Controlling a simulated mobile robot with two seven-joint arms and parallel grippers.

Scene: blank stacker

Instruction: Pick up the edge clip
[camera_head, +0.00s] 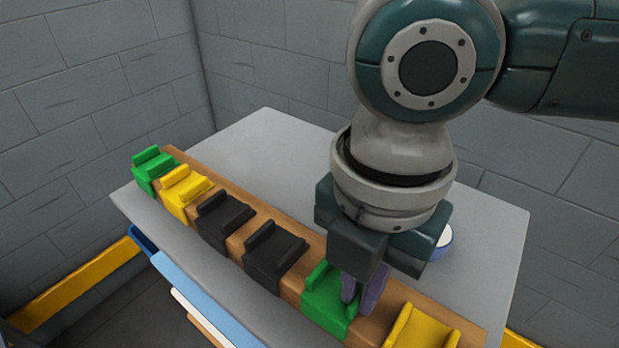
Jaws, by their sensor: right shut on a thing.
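Several edge clips sit in a row along a long brown wooden board on the grey table. My right gripper (362,292) points down at the green clip (325,307) near the board's right part. Its purple fingers are shut on this clip, which still appears to rest on the board. The gripper hides part of the clip's back and right side. The other clips are a yellow one (424,330) at the right end, two black ones (273,252) (225,222), a yellow one (186,190) and a green one (152,167) at the left end. My left gripper is not in view.
A round white and blue object (443,243) is partly hidden behind my right gripper. Blue and white edges (207,305) show below the table's front. Grey block walls (270,62) stand behind and left.

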